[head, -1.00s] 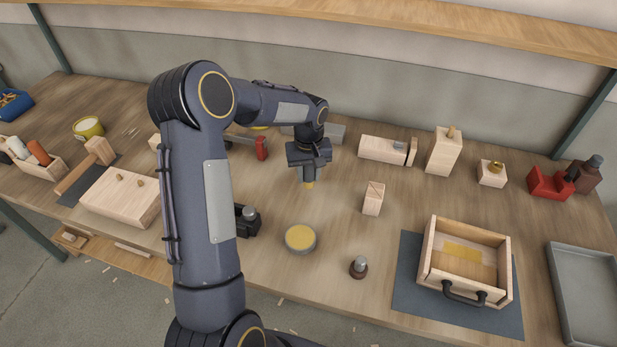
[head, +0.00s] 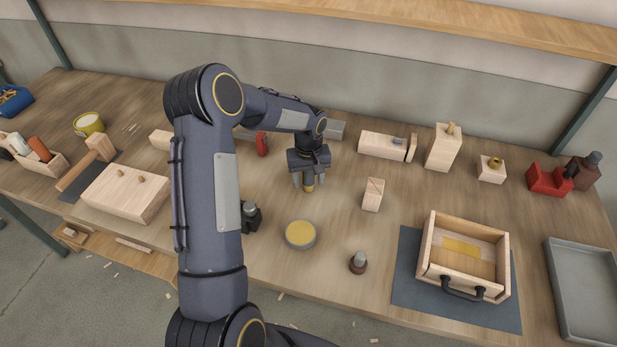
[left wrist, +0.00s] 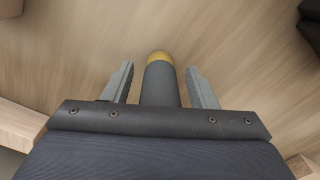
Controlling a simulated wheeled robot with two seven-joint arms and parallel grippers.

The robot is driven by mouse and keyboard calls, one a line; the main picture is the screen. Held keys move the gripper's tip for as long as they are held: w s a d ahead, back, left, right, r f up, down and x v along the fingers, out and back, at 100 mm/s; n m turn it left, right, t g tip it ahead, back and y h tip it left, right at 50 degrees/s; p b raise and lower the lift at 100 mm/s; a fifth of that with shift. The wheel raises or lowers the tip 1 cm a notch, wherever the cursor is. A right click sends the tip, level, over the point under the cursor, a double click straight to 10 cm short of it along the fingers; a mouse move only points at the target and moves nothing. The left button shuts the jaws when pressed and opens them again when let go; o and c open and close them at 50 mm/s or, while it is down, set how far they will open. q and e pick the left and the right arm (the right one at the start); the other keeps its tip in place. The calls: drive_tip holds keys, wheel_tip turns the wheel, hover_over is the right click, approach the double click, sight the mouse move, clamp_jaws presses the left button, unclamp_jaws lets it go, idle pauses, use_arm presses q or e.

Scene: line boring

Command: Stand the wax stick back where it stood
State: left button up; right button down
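The wax stick (head: 308,187), grey with a yellow end, is between the fingers of my left gripper (head: 309,184) over the middle of the bench. In the left wrist view the stick (left wrist: 160,82) has a gap on each side, so the left gripper (left wrist: 160,85) is open around it. The stick looks upright, with its yellow end towards the bench. Whether that end touches the wood is hard to tell. My right gripper is out of view.
A round tin with a yellow top (head: 300,235) and a small dark knob-like tool (head: 358,262) stand in front. A small wooden block (head: 373,195) is to the right. A wooden drawer (head: 430,262) lies on a dark mat (head: 408,285). Bench between them is bare.

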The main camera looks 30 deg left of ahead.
use_arm(q)
drive_tip(key=shift+r, duration=0.35)
wheel_tip(320, 180, up, 11)
drive_tip(key=shift+r+b, duration=0.15)
drive_tip(key=shift+b, duration=0.55)
drive_tip(key=s+d+r+m+t+h, duration=0.1)
drive_tip(key=s+d+r+m, duration=0.1)
drive_tip(key=s+r, duration=0.35)
drive_tip(key=s+d+r+m+t, duration=0.1)
drive_tip(key=s+d+r+t, duration=0.15)
drive_tip(key=s, duration=0.55)
drive_tip(key=s+d+f+m+t+h, duration=0.1)
drive_tip(key=s+d, duration=0.2)
drive_tip(key=s, duration=0.4)
drive_tip(key=s+d+f+m+t+h, duration=0.1)
drive_tip(key=s+d, duration=0.3)
drive_tip(key=s, duration=0.4)
drive_tip(key=shift+s+m+h, duration=0.25)
drive_tip(key=shift+m+h, duration=0.15)
drive_tip(key=shift+m, duration=0.4)
